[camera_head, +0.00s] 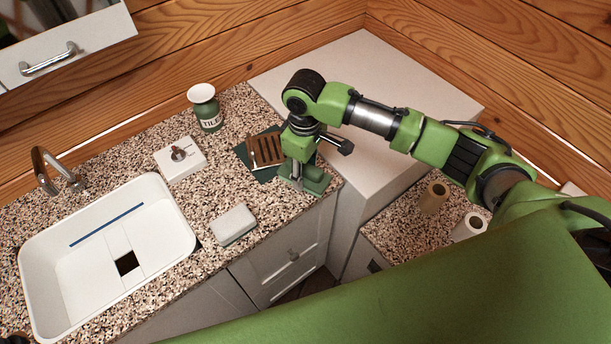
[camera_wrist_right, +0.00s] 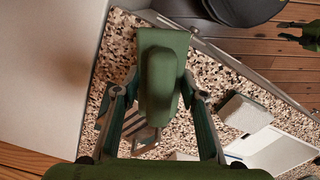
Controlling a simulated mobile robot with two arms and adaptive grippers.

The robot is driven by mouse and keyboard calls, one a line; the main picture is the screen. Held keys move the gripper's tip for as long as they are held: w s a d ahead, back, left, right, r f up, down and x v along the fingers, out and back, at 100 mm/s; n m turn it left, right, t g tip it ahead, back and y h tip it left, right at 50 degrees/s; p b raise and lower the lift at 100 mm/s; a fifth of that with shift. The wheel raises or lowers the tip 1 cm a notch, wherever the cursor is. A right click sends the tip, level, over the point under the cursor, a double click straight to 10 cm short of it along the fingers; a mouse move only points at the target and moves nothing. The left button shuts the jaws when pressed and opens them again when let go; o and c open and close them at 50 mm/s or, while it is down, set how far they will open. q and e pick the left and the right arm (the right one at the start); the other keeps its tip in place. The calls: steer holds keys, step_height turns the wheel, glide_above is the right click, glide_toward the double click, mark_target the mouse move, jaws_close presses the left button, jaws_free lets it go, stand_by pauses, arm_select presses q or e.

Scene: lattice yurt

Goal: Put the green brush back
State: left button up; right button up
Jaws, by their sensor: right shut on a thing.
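The green brush (camera_wrist_right: 160,75), a rounded grip on a flat green base, sits between the fingers of my right gripper (camera_wrist_right: 158,112) in the right wrist view. My right gripper (camera_head: 298,178) is shut on it. In the head view the brush (camera_head: 317,181) shows low under the gripper, close to the counter's front right corner. I cannot tell whether it touches the counter. Just left of the gripper lies a dark green mat (camera_head: 243,153) with a brown slatted piece (camera_head: 269,146) on it. My left gripper does not show in the head view.
A grey-white block (camera_head: 233,223) lies near the front edge. A white sink (camera_head: 180,205) is at left, with a white box (camera_head: 180,158) and a green jar (camera_head: 206,108) behind. A tall pale cabinet (camera_head: 350,75) stands right.

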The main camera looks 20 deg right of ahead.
mark_target(306, 179)
steer(key=shift+w+d+f, duration=0.1)
steer(key=shift+d+f, duration=0.05)
steer(key=shift+f, duration=1.6)
steer(key=o, duration=1)
steer(key=shift+f, duration=0.1)
step_height(306, 179, up, 12)
steer(key=shift+r+b, duration=0.15)
steer(key=shift+b, duration=0.5)
